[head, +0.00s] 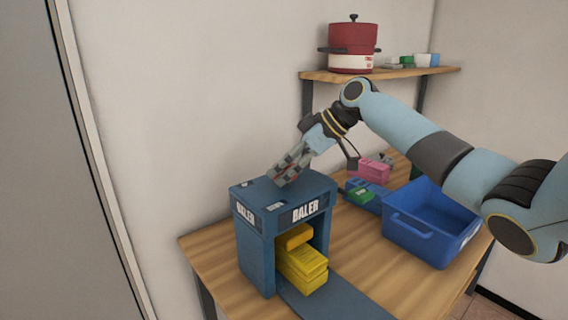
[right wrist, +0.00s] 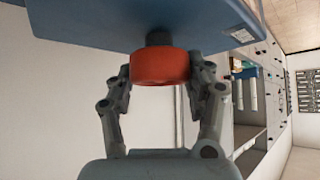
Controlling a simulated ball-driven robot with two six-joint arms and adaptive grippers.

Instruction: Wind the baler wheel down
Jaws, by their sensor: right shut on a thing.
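The blue baler (head: 256,252) stands on the near left part of the wooden table. Its front is open, and yellow packs (head: 303,274) are stacked inside, with a yellow block (head: 294,237) above them. My right gripper (head: 284,172) comes down at a slant onto the baler's top. In the right wrist view the red wheel (right wrist: 165,68) sits on a short dark shaft against the blue baler top (right wrist: 130,22). The fingers are shut on the wheel, one on each side. In the head view the fingers mostly hide the wheel. My left gripper is not in view.
A blue crate (head: 412,243) stands right of the baler. A wall shelf (head: 402,73) above holds a red pot (head: 353,46).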

